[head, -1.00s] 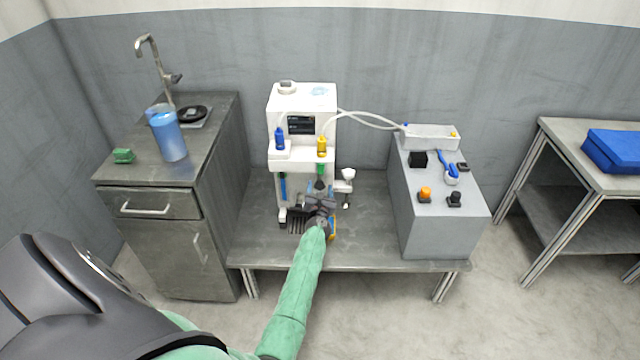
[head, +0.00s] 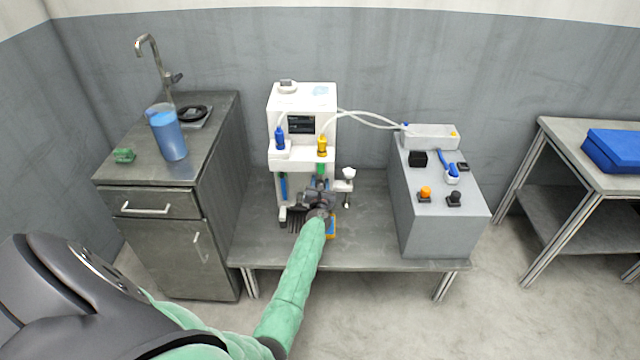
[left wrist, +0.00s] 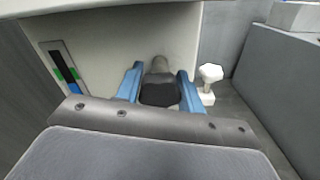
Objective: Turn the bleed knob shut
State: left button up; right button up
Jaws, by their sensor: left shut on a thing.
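A white machine (head: 303,98) with a small dark screen stands on the low grey bench. In the left wrist view a dark knob (left wrist: 160,92) with a grey stem behind it sits on the machine's pale front, between two blue fingers. I take it for the bleed knob. My left gripper (head: 321,186) is at the machine's lower front, and in the left wrist view (left wrist: 160,72) it is shut on this knob. In the head view the gripper hides most of the knob. A white knob (head: 348,173) stands apart, just right of the gripper. My right gripper does not show.
A grey console (head: 440,225) with buttons stands to the right, joined to the machine by pale hoses (head: 370,117). On the left a counter holds a blue jug (head: 168,137), a green sponge (head: 123,155) and a tap (head: 155,65).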

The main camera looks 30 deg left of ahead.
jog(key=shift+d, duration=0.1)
pick_arm(q)
jog(key=m, duration=0.3)
jog(key=shift+m+p, duration=0.3)
jog(key=shift+m, duration=0.1)
jog(key=m, duration=0.3)
jog(key=shift+p, duration=0.4)
jog(key=m, duration=0.3)
jog(key=shift+d+p, duration=0.1)
jog(key=shift+p, duration=0.2)
jog(key=m, duration=0.3)
jog(key=shift+p, duration=0.4)
jog(key=shift+f+m, duration=0.1)
jog(key=shift+m, duration=0.8)
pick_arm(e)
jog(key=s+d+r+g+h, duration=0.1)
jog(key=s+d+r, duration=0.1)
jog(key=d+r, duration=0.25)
pick_arm(q)
jog(key=m+p, duration=0.1)
jog(key=m, duration=0.3)
jog(key=shift+f+p, duration=0.1)
jog(key=shift+p, duration=0.25)
jog(key=shift+m, duration=1.4)
jog(key=shift+p, duration=0.3)
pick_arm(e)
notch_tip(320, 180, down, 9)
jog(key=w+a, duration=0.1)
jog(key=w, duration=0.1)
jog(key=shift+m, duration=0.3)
